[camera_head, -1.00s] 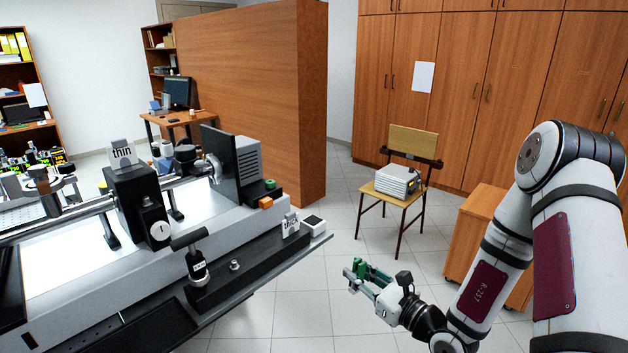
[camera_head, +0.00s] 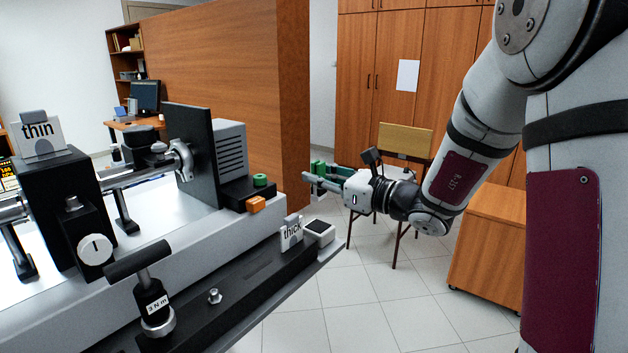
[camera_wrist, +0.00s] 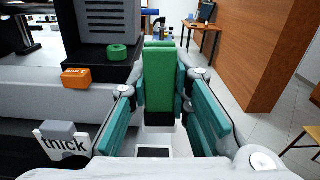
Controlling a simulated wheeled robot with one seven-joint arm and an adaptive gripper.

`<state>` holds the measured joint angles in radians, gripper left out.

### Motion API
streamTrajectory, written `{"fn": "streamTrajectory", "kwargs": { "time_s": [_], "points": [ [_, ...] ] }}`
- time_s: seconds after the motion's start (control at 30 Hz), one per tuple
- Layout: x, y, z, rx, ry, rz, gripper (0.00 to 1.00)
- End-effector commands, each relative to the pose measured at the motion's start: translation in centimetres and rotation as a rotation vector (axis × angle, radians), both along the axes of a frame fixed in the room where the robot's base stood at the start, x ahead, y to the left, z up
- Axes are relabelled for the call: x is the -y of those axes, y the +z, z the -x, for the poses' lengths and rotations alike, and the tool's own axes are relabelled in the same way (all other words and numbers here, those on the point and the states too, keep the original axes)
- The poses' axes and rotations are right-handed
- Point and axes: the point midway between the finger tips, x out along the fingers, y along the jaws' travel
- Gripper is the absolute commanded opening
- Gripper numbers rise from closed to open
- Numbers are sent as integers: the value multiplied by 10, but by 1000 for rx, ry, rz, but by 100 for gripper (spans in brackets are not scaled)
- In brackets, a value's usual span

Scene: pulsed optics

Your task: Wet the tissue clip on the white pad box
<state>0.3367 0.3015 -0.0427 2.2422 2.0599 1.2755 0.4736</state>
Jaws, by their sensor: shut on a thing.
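My gripper (camera_head: 314,178) is shut on a green clip (camera_wrist: 161,80), which stands upright between the teal finger pads in the wrist view. It also shows in the head view (camera_head: 317,166). Whether a tissue sits in the clip cannot be made out. The white pad box (camera_head: 319,231), with a dark square top, sits at the right end of the bench's black front ledge. My gripper is above it and apart from it. In the wrist view the box (camera_wrist: 155,137) shows low between the fingers, partly hidden by them.
A white "thick" holder (camera_head: 291,235) stands just left of the pad box. A T-handled tool (camera_head: 152,300) stands on the ledge. The floor right of the bench is open.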

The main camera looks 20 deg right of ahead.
Motion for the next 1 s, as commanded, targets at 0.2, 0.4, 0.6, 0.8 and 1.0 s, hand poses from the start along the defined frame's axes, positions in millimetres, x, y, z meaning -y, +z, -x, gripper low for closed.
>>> {"fn": "streamTrajectory", "kwargs": {
  "time_s": [0.2,0.4,0.6,0.8,1.0],
  "points": [
    [0,-19,-1,-2,-1,0,0],
    [0,-39,-1,-1,0,0,0],
    [0,-55,0,-1,-1,0,0],
    [0,-57,0,-1,0,1,0],
    [0,-57,0,-1,0,1,0]
  ]
}}
